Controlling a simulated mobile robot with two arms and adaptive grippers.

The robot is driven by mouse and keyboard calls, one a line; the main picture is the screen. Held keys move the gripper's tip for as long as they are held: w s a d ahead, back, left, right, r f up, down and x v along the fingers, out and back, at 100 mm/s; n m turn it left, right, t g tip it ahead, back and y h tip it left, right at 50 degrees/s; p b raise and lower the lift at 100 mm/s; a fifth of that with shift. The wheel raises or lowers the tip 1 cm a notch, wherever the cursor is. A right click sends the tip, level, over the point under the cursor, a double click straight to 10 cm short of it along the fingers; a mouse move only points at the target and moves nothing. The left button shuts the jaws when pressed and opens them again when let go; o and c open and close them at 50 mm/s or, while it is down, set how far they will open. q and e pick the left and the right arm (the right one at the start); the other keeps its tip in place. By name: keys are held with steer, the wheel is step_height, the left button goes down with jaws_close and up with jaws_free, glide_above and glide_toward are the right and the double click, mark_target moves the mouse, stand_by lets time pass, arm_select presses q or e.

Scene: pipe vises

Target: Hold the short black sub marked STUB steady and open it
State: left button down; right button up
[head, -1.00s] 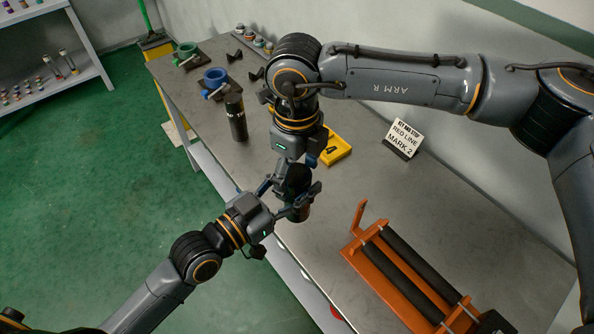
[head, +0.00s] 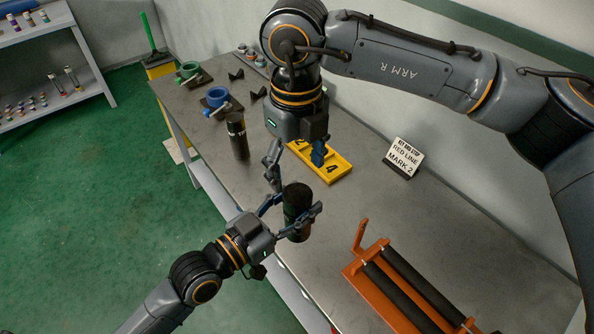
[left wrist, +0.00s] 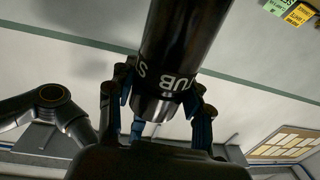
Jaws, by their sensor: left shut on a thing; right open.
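The short black sub (head: 297,208) stands roughly upright at the table's front edge, between the fingers of my left gripper (head: 292,214), which is shut on it. In the left wrist view the sub (left wrist: 185,45) shows part of the white marking STUB and a bright metal end. My right gripper (head: 296,163) is open and empty above the sub, its fingers spread and apart from it. Whether the sub touches the table is hard to tell.
A taller black cylinder (head: 237,136) stands on the table (head: 385,215). A yellow tray (head: 330,180) marked 4 lies behind the sub. A blue vise (head: 216,98) and a green vise (head: 188,71) are at the far end. An orange roller stand (head: 362,272) is at right, near a sign (head: 406,157).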

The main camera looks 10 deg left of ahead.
mark_target(297, 193)
step_height(297, 193, down, 8)
steer(key=shift+r, duration=0.15)
steer(key=shift+c, duration=0.4)
steer(key=c, duration=1.1)
steer(key=n, duration=0.3)
steer(key=shift+d, duration=0.15)
steer(key=o, duration=1.2)
steer(key=shift+o, duration=0.2)
steer(key=shift+r, duration=0.15)
